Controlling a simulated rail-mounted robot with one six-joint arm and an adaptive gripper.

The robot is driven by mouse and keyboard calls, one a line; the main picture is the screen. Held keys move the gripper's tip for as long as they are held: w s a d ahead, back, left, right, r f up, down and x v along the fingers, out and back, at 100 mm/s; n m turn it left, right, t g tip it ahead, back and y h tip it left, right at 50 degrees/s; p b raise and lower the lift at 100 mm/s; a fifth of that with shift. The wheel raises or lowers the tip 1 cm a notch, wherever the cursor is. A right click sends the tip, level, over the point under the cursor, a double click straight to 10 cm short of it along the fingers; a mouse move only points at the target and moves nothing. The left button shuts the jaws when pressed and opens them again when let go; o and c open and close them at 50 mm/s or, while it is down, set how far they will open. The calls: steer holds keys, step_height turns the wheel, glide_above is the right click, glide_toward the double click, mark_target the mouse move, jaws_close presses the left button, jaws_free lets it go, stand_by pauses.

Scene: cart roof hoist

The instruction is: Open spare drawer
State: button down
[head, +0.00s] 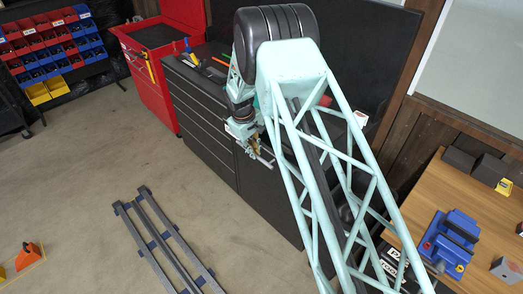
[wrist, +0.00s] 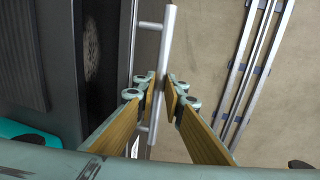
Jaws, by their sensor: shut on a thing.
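A silver bar handle (wrist: 168,40) stands off a dark drawer front on two short posts in the wrist view. My gripper (wrist: 161,84) is shut on this handle, one finger on each side of the bar. In the head view my gripper (head: 256,147) is at the front of the dark cabinet (head: 262,200), by its upper edge. The arm hides part of the cabinet there. I cannot tell from these views whether the drawer is out at all.
A bank of dark drawers (head: 201,117) and a red tool cabinet (head: 150,78) stand to the left. A blue-grey rail frame (head: 165,245) lies on the floor. A wooden table (head: 430,195) with a blue device (head: 450,240) is at right.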

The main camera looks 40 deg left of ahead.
steer(key=s+a+b, duration=0.2)
steer(key=s+b, duration=0.6)
steer(key=s, duration=1.6)
steer(key=shift+s+a, duration=0.3)
steer(key=shift+s, duration=0.1)
steer(key=c, duration=2.7)
jaws_free()
steer(key=shift+r, duration=0.1)
steer(key=shift+s+a+r, duration=0.1)
steer(key=shift+s+r, duration=0.3)
steer(key=shift+r, duration=1.55)
steer(key=shift+s+r, duration=0.35)
steer(key=shift+r, duration=1.55)
steer(key=shift+s+a+r, duration=0.1)
steer(key=shift+s+r, duration=0.3)
steer(key=shift+r, duration=1.55)
steer(key=shift+d, duration=0.1)
